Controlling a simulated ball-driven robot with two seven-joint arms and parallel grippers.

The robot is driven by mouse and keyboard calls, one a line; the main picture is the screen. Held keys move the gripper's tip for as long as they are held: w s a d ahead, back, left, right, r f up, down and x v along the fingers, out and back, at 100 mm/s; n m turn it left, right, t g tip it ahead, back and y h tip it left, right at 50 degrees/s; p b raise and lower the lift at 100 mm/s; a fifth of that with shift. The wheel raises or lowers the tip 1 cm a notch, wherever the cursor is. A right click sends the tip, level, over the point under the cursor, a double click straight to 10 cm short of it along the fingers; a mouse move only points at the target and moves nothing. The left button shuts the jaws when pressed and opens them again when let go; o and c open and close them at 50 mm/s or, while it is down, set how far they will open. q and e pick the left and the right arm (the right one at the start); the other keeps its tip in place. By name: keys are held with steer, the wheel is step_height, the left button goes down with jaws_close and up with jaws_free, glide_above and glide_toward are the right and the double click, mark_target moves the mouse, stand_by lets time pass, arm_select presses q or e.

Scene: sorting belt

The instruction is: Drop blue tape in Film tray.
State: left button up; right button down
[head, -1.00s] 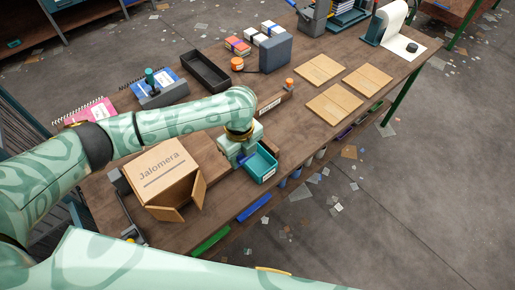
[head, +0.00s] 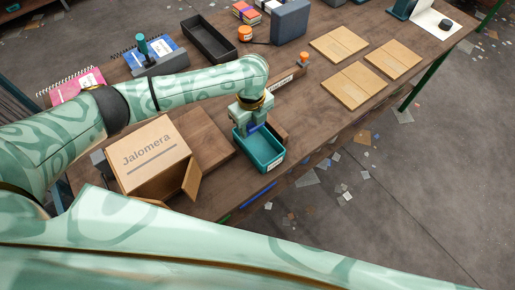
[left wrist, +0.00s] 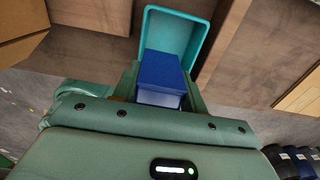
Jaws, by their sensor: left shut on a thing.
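The blue tape, a blue block with a paler side, is between the fingers of my left gripper (head: 251,127). In the left wrist view the blue tape (left wrist: 161,72) overlaps the near end of a teal tray. In the head view the teal tray (head: 268,163) stands near the table's front edge, with a white label too small to read. My left gripper is shut on the tape at the tray's back left side. I cannot tell whether the tape is above the rim or inside. My right gripper is not in view.
A cardboard box (head: 149,157) marked Jalomera, flaps open, stands left of the tray. A brown tray (head: 272,132) is close behind the teal one. A black tray (head: 208,40), orange roll (head: 245,34) and grey block (head: 290,22) are further back. Wooden boards (head: 352,85) lie right.

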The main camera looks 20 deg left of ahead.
arm_select(q)
steer(key=shift+f, duration=0.45)
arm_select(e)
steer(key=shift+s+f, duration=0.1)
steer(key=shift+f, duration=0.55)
arm_select(q)
steer(key=o, duration=1.2)
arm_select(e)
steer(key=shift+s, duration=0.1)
arm_select(q)
steer(key=shift+r, duration=0.1)
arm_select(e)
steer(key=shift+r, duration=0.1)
arm_select(q)
step_height(320, 180, up, 16)
steer(key=p, duration=0.5)
steer(key=shift+r+p, duration=0.1)
steer(key=shift+p, duration=0.2)
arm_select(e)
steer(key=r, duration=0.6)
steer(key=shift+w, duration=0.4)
